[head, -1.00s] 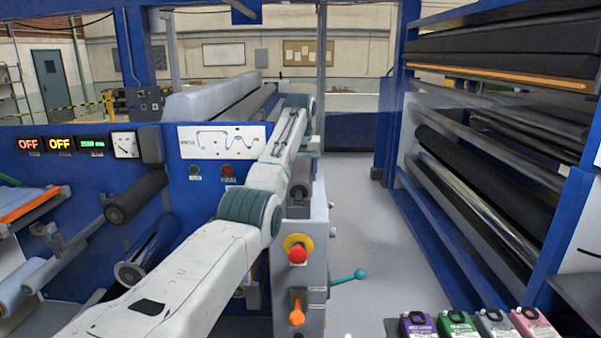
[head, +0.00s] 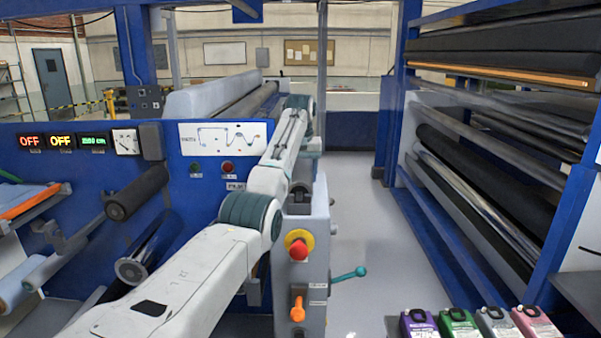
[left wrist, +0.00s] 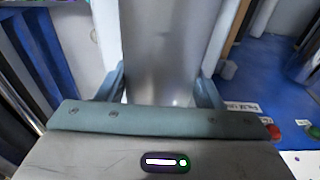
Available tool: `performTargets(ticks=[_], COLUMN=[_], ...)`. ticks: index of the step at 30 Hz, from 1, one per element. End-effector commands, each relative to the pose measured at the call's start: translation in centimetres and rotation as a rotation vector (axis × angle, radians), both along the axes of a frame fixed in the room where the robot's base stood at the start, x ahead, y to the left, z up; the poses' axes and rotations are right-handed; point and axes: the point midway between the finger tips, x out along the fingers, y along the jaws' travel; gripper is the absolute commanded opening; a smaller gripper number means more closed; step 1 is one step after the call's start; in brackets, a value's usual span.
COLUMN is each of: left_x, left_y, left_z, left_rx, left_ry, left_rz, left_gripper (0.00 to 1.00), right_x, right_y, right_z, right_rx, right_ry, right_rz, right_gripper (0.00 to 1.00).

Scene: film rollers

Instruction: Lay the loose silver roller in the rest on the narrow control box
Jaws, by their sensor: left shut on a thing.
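The narrow control box (head: 305,270) is a grey upright box in the head view, with a red stop button on a yellow ring and an orange lever on its front. My left arm reaches across to just above its top. In the left wrist view my left gripper (left wrist: 165,88) is shut on the silver roller (left wrist: 172,40), a shiny metal cylinder running away between the teal fingers. In the head view my own arm mostly hides the gripper and roller. The rest on the box cannot be made out. My right gripper is not in view.
A blue machine panel (head: 75,190) with readouts and a dark roller (head: 137,193) stands left of the box. A teal-knobbed handle (head: 350,274) sticks out to the box's right. A blue rack of rollers (head: 490,210) stands right, across clear floor. Several coloured containers (head: 460,323) are at the bottom right.

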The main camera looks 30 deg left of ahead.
Motion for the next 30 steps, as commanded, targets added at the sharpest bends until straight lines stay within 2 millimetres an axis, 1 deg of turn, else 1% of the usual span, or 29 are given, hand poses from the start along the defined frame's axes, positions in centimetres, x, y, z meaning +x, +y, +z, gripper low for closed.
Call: performTargets(ticks=[10,11,12,14,15,24,28,30], left_x=[0.0,0.0,0.0,0.0,0.0,0.0,-0.1,-0.2], left_y=[-0.1,-0.1,-0.1,-0.1,-0.1,-0.1,-0.2,-0.3], left_z=[-0.2,-0.2,-0.2,-0.2,-0.2,-0.3,0.6,1.6], left_rx=[0.001,0.001,0.001,0.001,0.0,-0.001,0.001,0.0], left_ry=[-0.003,-0.003,-0.003,-0.003,-0.002,0.001,-0.002,-0.004], left_rz=[0.0,0.0,0.0,0.0,0.0,0.0,0.0,0.0], left_gripper=[0.19,0.62,0.7,0.82,0.86,0.86,0.86,0.86], right_x=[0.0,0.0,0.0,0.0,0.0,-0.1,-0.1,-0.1], right_y=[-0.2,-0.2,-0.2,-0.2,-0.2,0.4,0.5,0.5], right_z=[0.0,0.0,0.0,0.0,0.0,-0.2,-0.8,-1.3], right_rx=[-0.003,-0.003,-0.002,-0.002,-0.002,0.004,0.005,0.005], right_ry=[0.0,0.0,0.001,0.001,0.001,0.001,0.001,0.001], right_rz=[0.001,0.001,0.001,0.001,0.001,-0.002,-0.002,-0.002], right_gripper=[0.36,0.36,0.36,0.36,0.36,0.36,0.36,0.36])
